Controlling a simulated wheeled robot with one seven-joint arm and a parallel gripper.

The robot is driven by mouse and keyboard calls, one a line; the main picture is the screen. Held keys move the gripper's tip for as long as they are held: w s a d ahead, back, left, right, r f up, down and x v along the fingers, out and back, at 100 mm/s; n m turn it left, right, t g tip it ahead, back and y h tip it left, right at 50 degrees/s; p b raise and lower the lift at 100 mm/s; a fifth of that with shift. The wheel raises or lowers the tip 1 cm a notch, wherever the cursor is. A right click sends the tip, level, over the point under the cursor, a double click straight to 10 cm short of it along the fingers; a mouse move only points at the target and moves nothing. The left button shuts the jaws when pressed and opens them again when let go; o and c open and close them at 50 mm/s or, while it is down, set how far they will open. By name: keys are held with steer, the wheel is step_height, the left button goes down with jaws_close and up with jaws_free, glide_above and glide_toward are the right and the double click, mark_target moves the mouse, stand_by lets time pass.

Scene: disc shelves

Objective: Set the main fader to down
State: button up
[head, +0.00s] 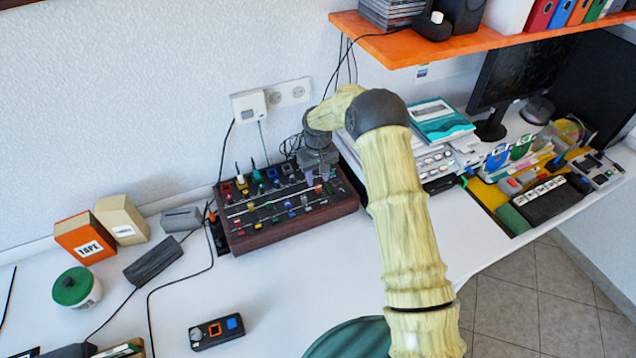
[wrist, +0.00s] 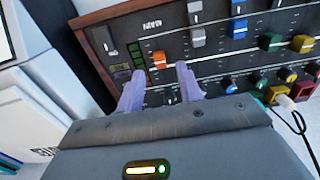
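The mixing console (head: 290,222) has a dark panel in a reddish-brown wooden case and stands on the desk. An orange fader cap (wrist: 158,60) sits near a white label that appears upside down in the wrist view and may read MAIN. The cap also shows in the head view (head: 318,189). My gripper (wrist: 160,71) is over this end of the panel, its two pale purple fingers apart, one on each side of the cap's line. I cannot tell whether they touch it. In the head view, my gripper (head: 318,175) hangs over the console's right part. The fingers and gripper body hide part of the fader's slot.
Grey fader caps (wrist: 196,36) and several coloured knobs lie close beside the fingers. A stack of papers and books (head: 440,125) stands right of the console. An orange shelf (head: 450,45) is above. The desk front (head: 270,290) is mostly clear.

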mark_target(318, 187)
steer(key=shift+f, duration=2)
jaws_close()
